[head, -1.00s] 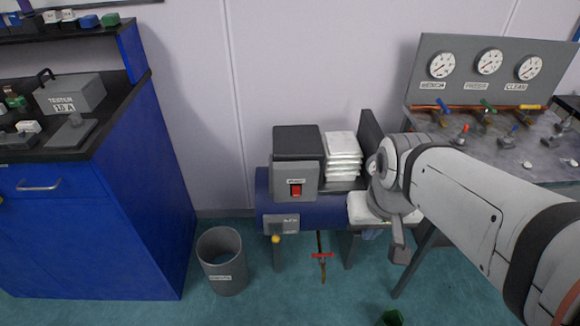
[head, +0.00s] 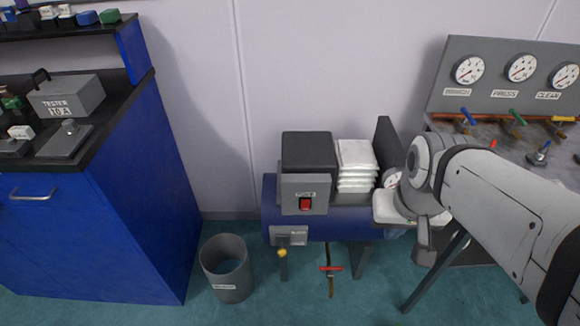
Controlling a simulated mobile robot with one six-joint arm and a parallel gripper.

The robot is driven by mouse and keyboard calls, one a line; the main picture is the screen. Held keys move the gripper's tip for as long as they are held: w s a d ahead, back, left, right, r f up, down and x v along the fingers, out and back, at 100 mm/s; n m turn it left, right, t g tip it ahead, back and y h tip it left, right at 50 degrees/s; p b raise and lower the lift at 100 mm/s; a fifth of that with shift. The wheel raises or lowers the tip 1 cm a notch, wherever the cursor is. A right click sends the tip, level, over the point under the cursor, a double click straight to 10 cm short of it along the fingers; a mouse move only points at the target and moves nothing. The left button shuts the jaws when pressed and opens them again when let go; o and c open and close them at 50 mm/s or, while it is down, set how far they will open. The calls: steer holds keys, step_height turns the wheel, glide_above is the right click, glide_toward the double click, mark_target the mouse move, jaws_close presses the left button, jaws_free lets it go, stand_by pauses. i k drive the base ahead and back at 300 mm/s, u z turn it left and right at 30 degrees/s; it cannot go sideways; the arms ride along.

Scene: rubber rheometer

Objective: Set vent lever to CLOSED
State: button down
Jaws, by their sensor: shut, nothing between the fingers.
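I cannot read a vent label on any part. A blue tank (head: 335,224) stands low by the wall. A small grey plate (head: 287,235) on its front has a yellow-tipped lever (head: 282,253) hanging down below it. A red-handled valve (head: 331,268) sits on a thin pipe under the tank. My gripper (head: 424,256) points down, shut and empty, right of the tank and apart from the levers. My wrist hides part of the tank's right end.
A grey box with a red switch (head: 305,204) and a stack of white packs (head: 356,165) sit on the tank. A grey bin (head: 227,278) stands left of it. A blue cabinet (head: 130,200) is at left. A gauge panel (head: 495,78) is behind the right bench. Floor before the tank is clear.

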mark_target(282, 252)
steer(key=z, duration=1.5)
steer(key=k, duration=1.25)
steer(key=u, duration=1.1)
steer(key=i, duration=1)
steer(key=u, duration=0.05)
